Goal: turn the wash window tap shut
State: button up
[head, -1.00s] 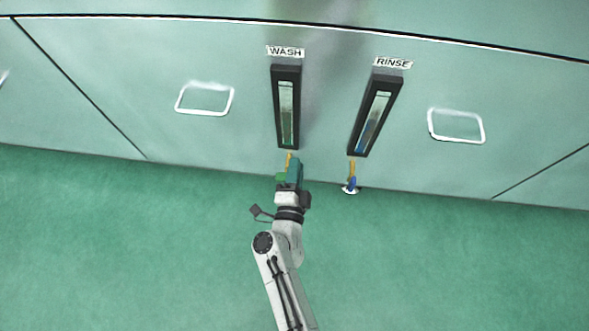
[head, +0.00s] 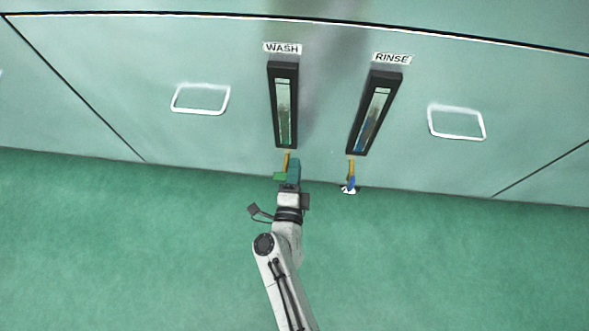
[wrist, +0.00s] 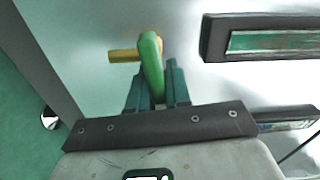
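The wash window (head: 284,105) is the left of two dark-framed sight glasses, under the WASH label (head: 282,48). Below it is a yellow pipe (head: 287,158) with a green tap lever (head: 280,176). In the wrist view the lever (wrist: 151,68) stands across the yellow pipe (wrist: 124,56). My gripper (head: 293,172) is at the lever. In the wrist view its teal fingers (wrist: 160,88) are apart, with the lever between them, close to the left finger; a narrow gap shows to the right finger.
The rinse window (head: 374,113) is to the right, with its own yellow pipe (head: 351,167) and blue lever (head: 351,183) below. White-rimmed handles (head: 200,99) sit flat on the panel at either side. The green floor (head: 130,240) is clear.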

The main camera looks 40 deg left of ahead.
jog(key=o, duration=0.4)
jog(key=shift+c, duration=0.2)
jog(key=p+v, duration=0.3)
jog(key=v, duration=0.8)
